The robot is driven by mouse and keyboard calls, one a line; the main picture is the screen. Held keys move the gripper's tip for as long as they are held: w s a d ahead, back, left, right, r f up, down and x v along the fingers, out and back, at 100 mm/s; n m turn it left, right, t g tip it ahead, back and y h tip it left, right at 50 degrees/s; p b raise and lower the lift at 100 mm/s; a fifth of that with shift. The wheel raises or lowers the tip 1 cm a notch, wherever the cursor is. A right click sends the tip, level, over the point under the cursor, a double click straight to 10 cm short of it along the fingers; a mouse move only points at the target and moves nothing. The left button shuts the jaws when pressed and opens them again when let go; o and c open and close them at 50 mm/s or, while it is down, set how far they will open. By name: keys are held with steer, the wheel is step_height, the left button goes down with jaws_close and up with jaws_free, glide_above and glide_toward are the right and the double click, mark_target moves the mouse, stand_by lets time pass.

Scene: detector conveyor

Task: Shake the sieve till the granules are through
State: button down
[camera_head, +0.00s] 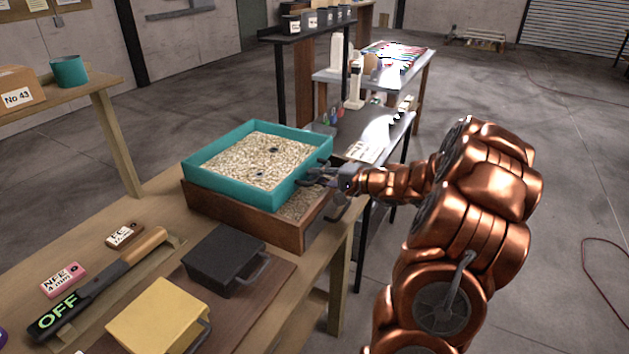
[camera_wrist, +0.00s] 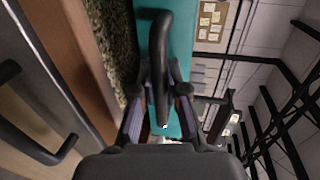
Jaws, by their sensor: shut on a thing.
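The teal sieve (camera_head: 221,187) sits over a brown wooden box (camera_head: 237,216) on the wooden bench in the head view. The sieve is full of pale granules (camera_head: 258,160) with a few dark spots among them. Granules also show in the box below, at its right end. My gripper (camera_head: 318,176) is at the sieve's right end. In the wrist view its fingers (camera_wrist: 160,100) are shut on the sieve's black handle (camera_wrist: 158,60), with the teal wall (camera_wrist: 180,60) behind. The sieve's mesh is hidden.
A black lidded box (camera_head: 222,258), a yellow box (camera_head: 158,318) and a lever marked OFF (camera_head: 90,290) are in front on the bench (camera_head: 190,234). Small labelled blocks (camera_head: 63,280) lie at left. A grey table (camera_head: 372,130) stands behind; open floor is to the right.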

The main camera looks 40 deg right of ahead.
steer(key=c, duration=1.5)
jaws_free()
steer(key=shift+w+a, duration=0.1)
steer(key=shift+w, duration=0.15)
steer(key=shift+o, duration=0.2)
steer(key=shift+s+d, duration=0.3)
steer(key=shift+s, duration=0.1)
steer(key=v, duration=1.1)
